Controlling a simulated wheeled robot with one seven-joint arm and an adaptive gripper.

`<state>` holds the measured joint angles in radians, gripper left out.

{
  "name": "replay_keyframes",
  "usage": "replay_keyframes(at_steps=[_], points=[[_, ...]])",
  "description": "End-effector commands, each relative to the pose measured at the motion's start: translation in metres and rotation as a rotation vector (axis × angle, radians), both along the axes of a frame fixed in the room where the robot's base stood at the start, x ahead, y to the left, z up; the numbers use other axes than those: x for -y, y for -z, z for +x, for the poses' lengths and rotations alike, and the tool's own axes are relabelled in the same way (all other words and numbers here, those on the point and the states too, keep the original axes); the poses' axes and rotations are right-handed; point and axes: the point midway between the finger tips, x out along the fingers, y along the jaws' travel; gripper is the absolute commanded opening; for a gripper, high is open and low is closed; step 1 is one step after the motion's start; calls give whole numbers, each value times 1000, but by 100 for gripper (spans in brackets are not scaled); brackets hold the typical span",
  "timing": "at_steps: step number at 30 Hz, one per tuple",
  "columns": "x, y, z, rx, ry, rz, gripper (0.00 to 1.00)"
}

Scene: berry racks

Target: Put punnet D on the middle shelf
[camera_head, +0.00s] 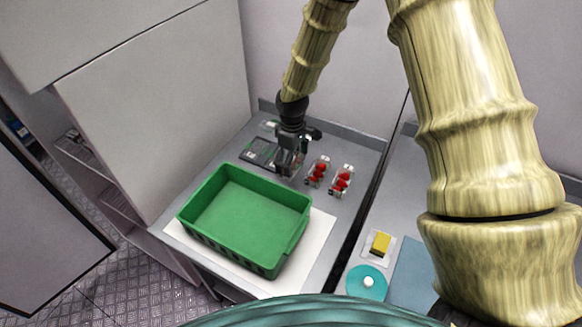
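My gripper (289,165) points down over the back of the grey counter, behind the green crate. Its fingers are small and dark here, and I cannot tell whether they are open or shut. Something pale and clear, perhaps a punnet, shows at the fingertips; I cannot tell whether it is held. Two clear punnets with red berries stand to the right of the gripper: a nearer-in one (318,171) and one further right (342,182). No letter is readable, so I cannot tell which is punnet D. Shelves (88,160) show partly at the left; the middle one cannot be made out.
An empty green crate (245,217) stands on a white mat (285,283). A dark flat device (259,153) lies left of the gripper. A yellow block (381,243), a teal disc (367,281) and a blue mat (412,275) lie on the right counter. A tall grey cabinet (160,100) flanks the left side.

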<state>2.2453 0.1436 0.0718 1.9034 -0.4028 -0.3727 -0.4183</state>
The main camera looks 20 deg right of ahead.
Motion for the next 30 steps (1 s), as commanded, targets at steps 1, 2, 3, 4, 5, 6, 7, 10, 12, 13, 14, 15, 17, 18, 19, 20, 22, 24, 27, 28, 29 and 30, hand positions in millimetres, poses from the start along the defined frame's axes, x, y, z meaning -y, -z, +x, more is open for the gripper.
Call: replay_keyframes(at_steps=[1, 2, 3, 4, 5, 6, 7, 10, 12, 13, 14, 15, 17, 18, 19, 20, 22, 24, 27, 28, 29, 30], points=[[0, 0, 0, 1, 0, 0, 64], [0, 1, 0, 1, 0, 0, 64], [0, 2, 0, 1, 0, 0, 64], [0, 3, 1, 1, 0, 0, 64], [0, 5, 1, 1, 0, 0, 64], [0, 7, 1, 0, 0, 0, 64], [0, 9, 0, -1, 0, -1, 64], [0, 19, 0, -1, 0, 0, 64], [0, 27, 0, -1, 1, 0, 64], [0, 30, 0, -1, 1, 0, 64], [0, 34, 0, -2, 1, -1, 64], [0, 37, 0, -1, 1, 0, 64], [0, 41, 0, 1, 1, 1, 64], [0, 42, 0, 1, 1, 0, 64], [0, 43, 1, 2, 1, 1, 64], [0, 43, 1, 2, 1, 1, 64], [0, 43, 1, 2, 1, 1, 64], [0, 43, 0, 2, 1, 1, 64], [0, 45, 0, 1, 1, 1, 64], [0, 46, 0, 1, 1, 1, 64], [0, 46, 0, 1, 1, 1, 64], [0, 45, 0, 1, 1, 1, 97]])
